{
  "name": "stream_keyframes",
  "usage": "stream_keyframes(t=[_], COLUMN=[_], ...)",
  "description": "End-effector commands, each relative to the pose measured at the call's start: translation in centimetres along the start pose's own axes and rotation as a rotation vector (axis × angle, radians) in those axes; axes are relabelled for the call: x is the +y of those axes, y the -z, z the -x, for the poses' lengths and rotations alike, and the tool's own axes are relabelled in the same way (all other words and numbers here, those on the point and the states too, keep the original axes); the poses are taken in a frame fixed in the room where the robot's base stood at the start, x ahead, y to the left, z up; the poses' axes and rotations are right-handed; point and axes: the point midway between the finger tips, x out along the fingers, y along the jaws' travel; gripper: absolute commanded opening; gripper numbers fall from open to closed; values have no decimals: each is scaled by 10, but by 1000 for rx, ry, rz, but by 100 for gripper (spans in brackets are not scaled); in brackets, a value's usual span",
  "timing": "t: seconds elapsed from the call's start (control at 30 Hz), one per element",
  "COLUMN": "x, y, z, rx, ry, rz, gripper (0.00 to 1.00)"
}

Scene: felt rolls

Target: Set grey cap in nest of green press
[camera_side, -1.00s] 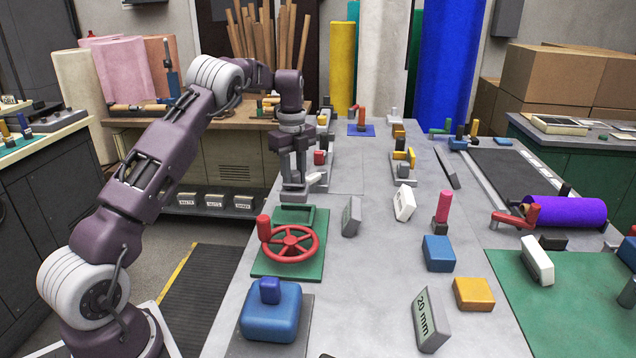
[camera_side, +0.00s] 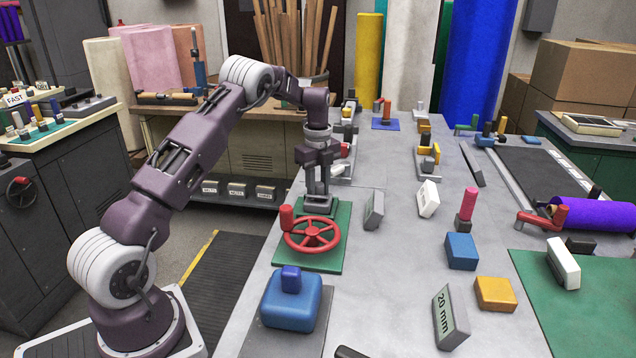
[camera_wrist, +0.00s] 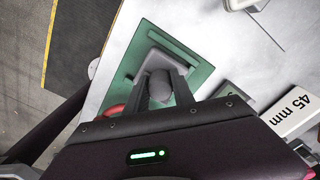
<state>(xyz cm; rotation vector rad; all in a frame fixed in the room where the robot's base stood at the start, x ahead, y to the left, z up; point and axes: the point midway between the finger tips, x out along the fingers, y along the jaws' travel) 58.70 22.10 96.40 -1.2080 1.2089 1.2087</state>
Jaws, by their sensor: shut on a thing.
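The green press (camera_side: 330,258) is a green plate with a red handwheel (camera_side: 312,234), at the left edge of the grey table. In the wrist view its green plate (camera_wrist: 125,72) lies beneath my fingers. My gripper (camera_side: 318,196) points straight down at the far end of the press, behind the wheel. It is shut on the grey cap (camera_side: 316,207), a square block whose rounded grip (camera_wrist: 160,86) shows between the fingers in the wrist view. The cap is at or just above the nest; I cannot tell whether it touches. The nest is mostly hidden by cap and fingers.
A grey block (camera_side: 374,209) stands close right of the press. A blue block with a knob (camera_side: 290,303) lies in front of it. A white block (camera_side: 428,199), a pink-topped peg (camera_side: 467,207) and a 20 mm block (camera_side: 451,316) stand further right.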

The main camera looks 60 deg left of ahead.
Motion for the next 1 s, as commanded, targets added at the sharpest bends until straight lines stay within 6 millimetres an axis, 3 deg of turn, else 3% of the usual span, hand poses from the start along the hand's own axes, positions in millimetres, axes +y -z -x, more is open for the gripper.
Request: stream_keyframes(t=[0.97, 1.0], x=[0, 0], y=[0, 0], z=[-10, -10], rx=[0, 0], ry=[1, 1], rz=[1, 1], gripper=[0, 36])
